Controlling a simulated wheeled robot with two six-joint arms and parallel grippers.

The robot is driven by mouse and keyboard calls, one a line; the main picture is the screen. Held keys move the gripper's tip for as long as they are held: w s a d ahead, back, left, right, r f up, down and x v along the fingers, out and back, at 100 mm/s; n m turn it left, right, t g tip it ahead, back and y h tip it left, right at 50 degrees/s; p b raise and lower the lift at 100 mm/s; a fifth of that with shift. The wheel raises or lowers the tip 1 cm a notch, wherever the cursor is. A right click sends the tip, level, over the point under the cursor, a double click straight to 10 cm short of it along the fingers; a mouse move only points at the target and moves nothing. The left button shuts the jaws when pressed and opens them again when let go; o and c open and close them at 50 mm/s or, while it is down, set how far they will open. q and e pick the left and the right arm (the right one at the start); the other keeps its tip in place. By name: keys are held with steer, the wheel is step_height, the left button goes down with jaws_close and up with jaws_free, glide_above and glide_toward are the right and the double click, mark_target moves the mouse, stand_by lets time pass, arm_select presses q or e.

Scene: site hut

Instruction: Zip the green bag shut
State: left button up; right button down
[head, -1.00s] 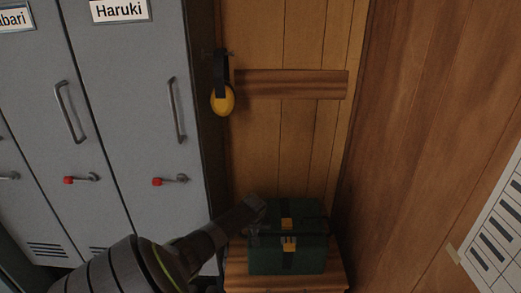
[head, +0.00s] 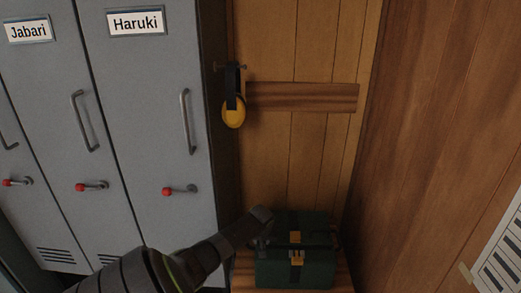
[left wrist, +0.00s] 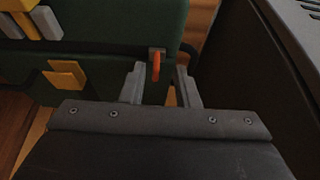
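The green bag (head: 318,271) stands upright on a wooden surface, low in the head view, with yellow fittings on its front. In the left wrist view its dark green side (left wrist: 110,18) fills the upper left, with a dark band across it. A small orange pull tab (left wrist: 155,66) hangs at the bag's right edge there. My left gripper (left wrist: 160,72) is open, its two fingers apart with the tab showing between their tips; I cannot tell whether they touch it. In the head view the left gripper (head: 262,214) is at the bag's upper left corner. My right gripper is not in view.
Grey lockers (head: 150,110) with handles and red-tipped latches stand left of the bag. Yellow ear defenders (head: 233,111) hang on the wooden wall beside a wooden board (head: 310,97). A wooden panel wall (head: 430,110) with a paper chart (head: 502,255) closes the right side.

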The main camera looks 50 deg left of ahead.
arm_select(q)
steer(key=p+v, duration=0.2)
steer(key=v, duration=1.4)
steer(key=shift+s+r, duration=0.25)
